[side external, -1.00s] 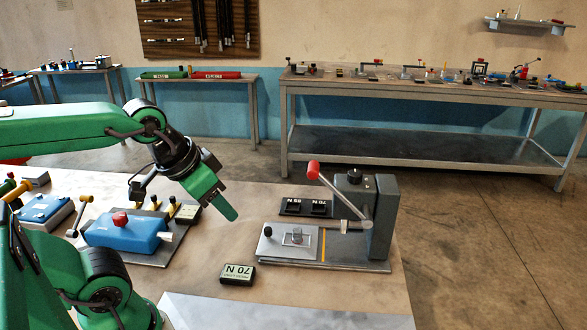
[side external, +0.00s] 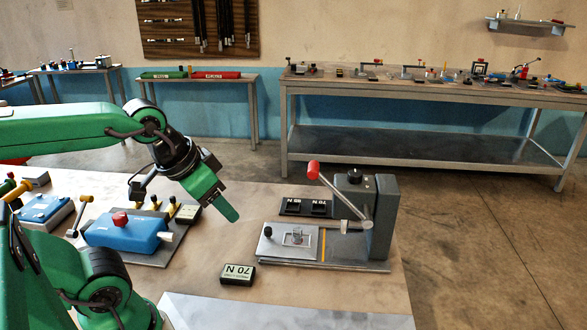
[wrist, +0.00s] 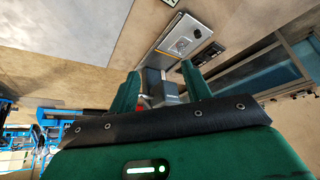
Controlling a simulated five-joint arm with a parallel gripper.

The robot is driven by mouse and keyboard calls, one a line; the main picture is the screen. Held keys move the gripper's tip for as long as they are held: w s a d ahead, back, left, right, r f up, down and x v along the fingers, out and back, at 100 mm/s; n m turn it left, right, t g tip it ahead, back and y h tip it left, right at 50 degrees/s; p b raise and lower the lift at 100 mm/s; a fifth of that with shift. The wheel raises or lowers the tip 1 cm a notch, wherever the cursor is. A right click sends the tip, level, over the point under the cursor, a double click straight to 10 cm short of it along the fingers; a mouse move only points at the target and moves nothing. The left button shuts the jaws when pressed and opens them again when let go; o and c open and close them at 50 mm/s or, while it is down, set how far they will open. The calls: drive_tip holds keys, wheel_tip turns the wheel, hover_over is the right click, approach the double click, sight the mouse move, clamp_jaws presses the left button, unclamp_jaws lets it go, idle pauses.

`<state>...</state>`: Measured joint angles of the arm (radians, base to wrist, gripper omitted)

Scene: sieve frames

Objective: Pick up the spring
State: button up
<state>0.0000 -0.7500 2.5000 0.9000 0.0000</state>
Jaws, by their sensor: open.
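The spring (side external: 297,237) looks like a small pale coil on the grey base plate of the lever press (side external: 375,225). It is small, and its details are hard to make out. In the wrist view the press plate (wrist: 197,36) shows beyond my fingers, with a small light shape on it that may be the spring. My gripper (side external: 228,212) is above the table, left of the press and apart from the spring. In the wrist view my gripper (wrist: 158,88) has its two green fingers spread with nothing held between them.
A block marked 70 N (side external: 238,274) lies in front of the press. Two dark blocks (side external: 304,207) sit behind its plate. The red-knobbed lever (side external: 314,168) rises over the plate. A blue device (side external: 122,232) stands at left. The table between it and the press is mostly clear.

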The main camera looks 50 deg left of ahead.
drive_tip(key=shift+r, duration=0.1)
wheel_tip(320, 180, up, 5)
drive_tip(key=w+a+r+m+g, duration=0.1)
drive_tip(key=w+r+m+g, duration=0.1)
drive_tip(key=w, duration=0.5)
drive_tip(key=w+a+r+m+g, duration=0.1)
drive_tip(key=w+a+m, duration=0.1)
drive_tip(key=w, duration=0.5)
drive_tip(key=m+g, duration=0.2)
drive_tip(key=g, duration=0.1)
hover_over(297, 230)
drive_tip(key=f, duration=2.4)
drive_tip(key=shift+w+f, duration=0.2)
drive_tip(key=shift+f, duration=0.15)
drive_tip(key=shift+s+f, duration=0.15)
drive_tip(key=shift+f, duration=2.45)
clamp_jaws()
